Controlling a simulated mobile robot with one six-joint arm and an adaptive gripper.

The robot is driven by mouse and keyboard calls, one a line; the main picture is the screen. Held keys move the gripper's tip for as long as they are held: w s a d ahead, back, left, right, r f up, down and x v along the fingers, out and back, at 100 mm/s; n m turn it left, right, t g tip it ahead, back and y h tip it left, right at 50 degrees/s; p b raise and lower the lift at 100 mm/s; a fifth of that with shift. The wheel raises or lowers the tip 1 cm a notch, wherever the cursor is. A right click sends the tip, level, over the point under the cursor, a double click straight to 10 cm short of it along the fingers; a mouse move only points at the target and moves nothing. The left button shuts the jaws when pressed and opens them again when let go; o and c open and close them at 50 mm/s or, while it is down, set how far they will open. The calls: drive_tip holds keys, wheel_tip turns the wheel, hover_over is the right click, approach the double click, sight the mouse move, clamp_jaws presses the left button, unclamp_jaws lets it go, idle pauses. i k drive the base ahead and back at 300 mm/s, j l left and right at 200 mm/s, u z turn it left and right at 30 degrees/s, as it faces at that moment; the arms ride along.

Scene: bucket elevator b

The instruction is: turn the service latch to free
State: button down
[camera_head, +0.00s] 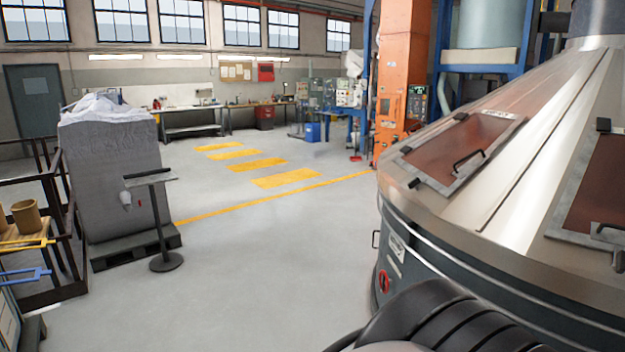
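I cannot make out a part that is clearly the service latch. The orange elevator column (402,70) stands at the back, right of centre, with a small control panel (418,102) on its right side. A large metal machine with a sloped cover (545,125) fills the right side. Its dark lower wall carries a red round part (384,281), too small to tell what it is. My gripper is not in view. A dark ribbed shape at the bottom right, probably part of my arm, hides some of the machine's lower wall.
A grey wrapped block (112,180) on a black pallet (135,247) and a thin stand (161,225) are at left. A dark rack (60,205) is at the left edge. The floor between these and the machine is clear.

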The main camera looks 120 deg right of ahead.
sight(415, 182)
drive_tip(key=z, duration=4.65)
drive_tip(key=i+j+z, duration=0.1)
drive_tip(key=i, duration=0.25)
